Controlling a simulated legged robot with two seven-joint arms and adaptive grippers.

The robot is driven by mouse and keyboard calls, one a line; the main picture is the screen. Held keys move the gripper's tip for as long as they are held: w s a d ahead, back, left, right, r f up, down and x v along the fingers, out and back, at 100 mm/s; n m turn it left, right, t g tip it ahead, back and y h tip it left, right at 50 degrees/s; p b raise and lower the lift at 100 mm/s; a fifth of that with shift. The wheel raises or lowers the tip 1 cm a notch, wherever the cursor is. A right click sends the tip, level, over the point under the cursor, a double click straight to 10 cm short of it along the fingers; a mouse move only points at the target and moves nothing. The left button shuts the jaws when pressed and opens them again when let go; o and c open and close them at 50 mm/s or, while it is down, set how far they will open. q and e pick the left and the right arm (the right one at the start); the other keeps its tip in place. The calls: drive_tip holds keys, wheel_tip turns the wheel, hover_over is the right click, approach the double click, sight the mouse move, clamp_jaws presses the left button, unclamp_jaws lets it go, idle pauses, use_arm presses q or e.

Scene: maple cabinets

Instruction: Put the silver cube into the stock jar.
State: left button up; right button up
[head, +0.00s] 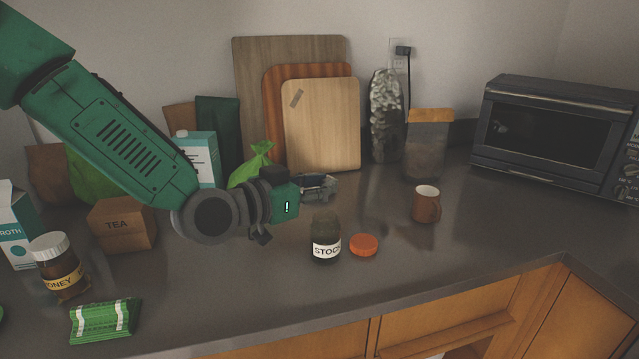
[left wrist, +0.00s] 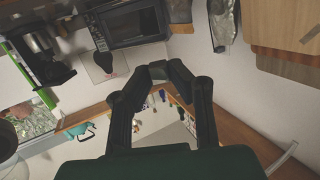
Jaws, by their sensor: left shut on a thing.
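My left gripper (head: 328,184) reaches in over the counter, behind and above the stock jar. In the left wrist view its fingers (left wrist: 165,72) come together on a small grey piece. I take this to be the silver cube (left wrist: 158,72), mostly covered by the fingertips; its shape is hard to make out. The stock jar (head: 326,251) is dark with a white STOCK label and stands upright, apart from the gripper. Its orange lid (head: 364,244) appears to lie on the counter just right of it. My right gripper is not in view.
A brown mug (head: 426,204) stands to the right, with a toaster oven (head: 550,125) behind. Cutting boards (head: 322,125) lean on the wall. A tea box (head: 122,226), honey jar (head: 62,270) and green packet (head: 104,321) are at left. The counter in front of the jar is clear.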

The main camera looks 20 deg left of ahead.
sight(325, 237)
use_arm(q)
wheel_tip(325, 237, down, 5)
drive_tip(key=b, duration=0.3)
drive_tip(key=shift+a+f+b, duration=0.15)
drive_tip(key=shift+b, duration=0.15)
drive_tip(key=shift+a, duration=0.15)
idle(0.4)
drive_tip(key=o, duration=0.9)
